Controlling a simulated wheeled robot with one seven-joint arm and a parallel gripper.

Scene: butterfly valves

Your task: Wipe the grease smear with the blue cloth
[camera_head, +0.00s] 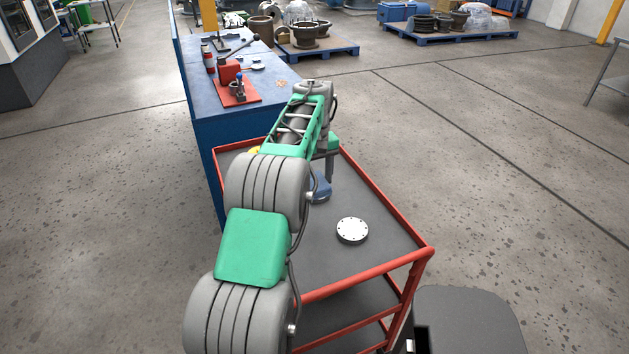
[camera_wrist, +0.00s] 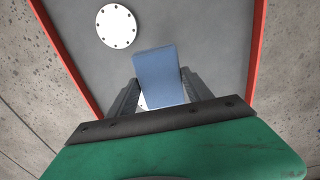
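The blue cloth (camera_wrist: 158,75) lies on the grey top of the red-framed cart; part of it shows in the head view (camera_head: 320,189) beside my arm. My gripper (camera_wrist: 160,82) points down over it, its fingers apart, one on each side of the cloth.
A white round flange with bolt holes (camera_head: 352,230) lies on the cart (camera_head: 378,252), also in the wrist view (camera_wrist: 116,26). A red valve fixture (camera_head: 230,72) and a red bottle (camera_head: 208,60) stand on the bench.

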